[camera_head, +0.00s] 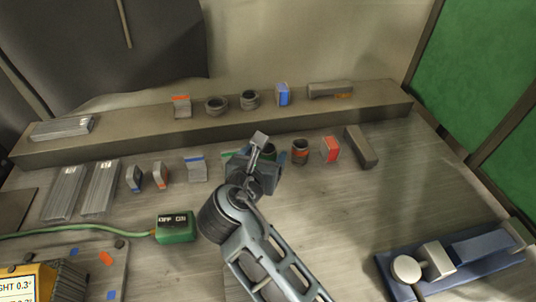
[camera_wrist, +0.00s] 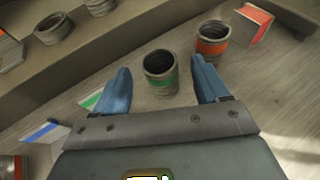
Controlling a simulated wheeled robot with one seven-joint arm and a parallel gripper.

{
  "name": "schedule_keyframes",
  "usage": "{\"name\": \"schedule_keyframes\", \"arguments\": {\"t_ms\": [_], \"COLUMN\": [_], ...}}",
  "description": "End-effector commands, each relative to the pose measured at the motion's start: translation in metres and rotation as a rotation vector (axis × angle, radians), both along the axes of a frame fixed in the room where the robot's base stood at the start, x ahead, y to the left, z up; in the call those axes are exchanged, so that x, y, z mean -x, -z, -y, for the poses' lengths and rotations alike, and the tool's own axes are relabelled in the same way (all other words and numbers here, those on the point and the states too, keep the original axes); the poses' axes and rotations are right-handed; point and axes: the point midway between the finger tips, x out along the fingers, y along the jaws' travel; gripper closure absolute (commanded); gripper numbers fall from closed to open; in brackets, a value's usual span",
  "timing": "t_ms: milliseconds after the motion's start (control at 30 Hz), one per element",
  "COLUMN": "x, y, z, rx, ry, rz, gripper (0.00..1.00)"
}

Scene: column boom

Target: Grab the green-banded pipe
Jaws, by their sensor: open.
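The green-banded pipe (camera_wrist: 160,72) is a short dark grey ring with a green band. It stands upright on the table in the wrist view, just beyond and between my open fingertips. My gripper (camera_wrist: 158,88) is open and empty, with its two blue fingers apart on either side. In the head view my gripper (camera_head: 262,150) hides most of the green-banded pipe (camera_head: 270,150). An orange-banded pipe (camera_wrist: 212,40) stands just to its right and also shows in the head view (camera_head: 300,152).
A raised ledge (camera_head: 225,120) behind carries two plain-looking rings and several blocks. A red-marked bracket (camera_head: 331,149) and a grey bar (camera_head: 361,148) lie to the right. A green-marked bracket (camera_wrist: 92,100) lies close to my left finger. The table's middle right is clear.

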Motion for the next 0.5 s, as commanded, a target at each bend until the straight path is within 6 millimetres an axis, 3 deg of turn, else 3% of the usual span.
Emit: {"name": "schedule_keyframes", "arguments": {"t_ms": [200, 500], "x": [-0.026, -0.030], "y": [0.010, 0.013], "z": [0.006, 0.007], "rx": [0.001, -0.002], "ry": [0.001, 0.000], "rz": [0.001, 0.000], "gripper": [0.26, 0.26]}}
